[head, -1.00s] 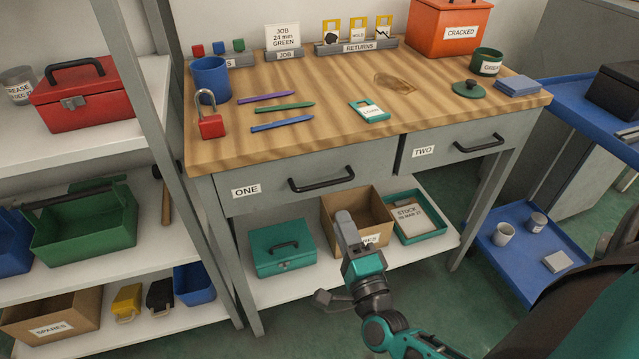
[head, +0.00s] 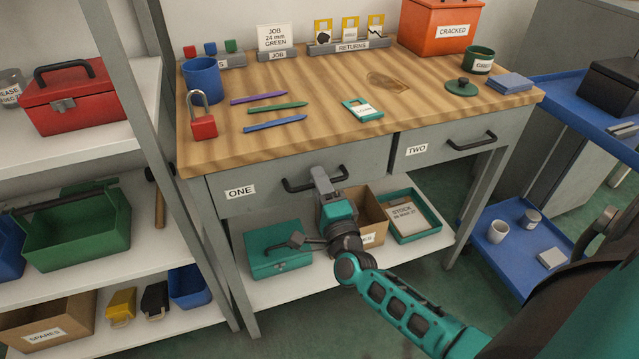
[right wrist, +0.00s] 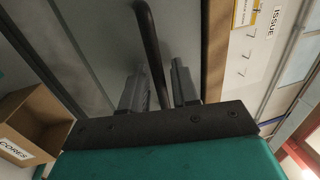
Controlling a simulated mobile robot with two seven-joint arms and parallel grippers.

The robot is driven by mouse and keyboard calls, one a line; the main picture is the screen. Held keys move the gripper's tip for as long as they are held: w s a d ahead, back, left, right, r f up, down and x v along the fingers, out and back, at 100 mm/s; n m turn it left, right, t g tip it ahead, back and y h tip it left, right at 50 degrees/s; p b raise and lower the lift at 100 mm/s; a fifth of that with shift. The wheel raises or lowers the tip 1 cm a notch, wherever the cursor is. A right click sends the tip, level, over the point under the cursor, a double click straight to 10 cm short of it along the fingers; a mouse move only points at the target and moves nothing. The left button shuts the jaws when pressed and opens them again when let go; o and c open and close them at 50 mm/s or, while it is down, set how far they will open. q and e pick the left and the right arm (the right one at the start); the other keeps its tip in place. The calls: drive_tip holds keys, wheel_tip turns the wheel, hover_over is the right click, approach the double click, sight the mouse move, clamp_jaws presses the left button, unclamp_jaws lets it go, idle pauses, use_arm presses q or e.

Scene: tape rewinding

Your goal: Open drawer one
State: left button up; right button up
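Drawer one (head: 262,188) is the grey drawer at the left of the workbench, with a white label ONE. It looks shut. Its black bar handle (head: 296,187) is partly hidden behind my right gripper (head: 322,178) in the head view. In the right wrist view the handle (right wrist: 150,50) runs between the two fingers of my right gripper (right wrist: 160,82). The fingers stand apart, with a gap on each side of the bar. My left gripper is not in view.
Drawer two (head: 430,148) is to the right and shut. Below are a teal box (head: 275,258), a cardboard box (head: 372,213) and a teal tray (head: 425,235). On the benchtop (head: 320,100) lie pens, a red padlock (head: 203,127) and a blue mug (head: 203,78).

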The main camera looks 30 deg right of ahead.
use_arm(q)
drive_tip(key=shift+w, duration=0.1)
use_arm(e)
clamp_jaws()
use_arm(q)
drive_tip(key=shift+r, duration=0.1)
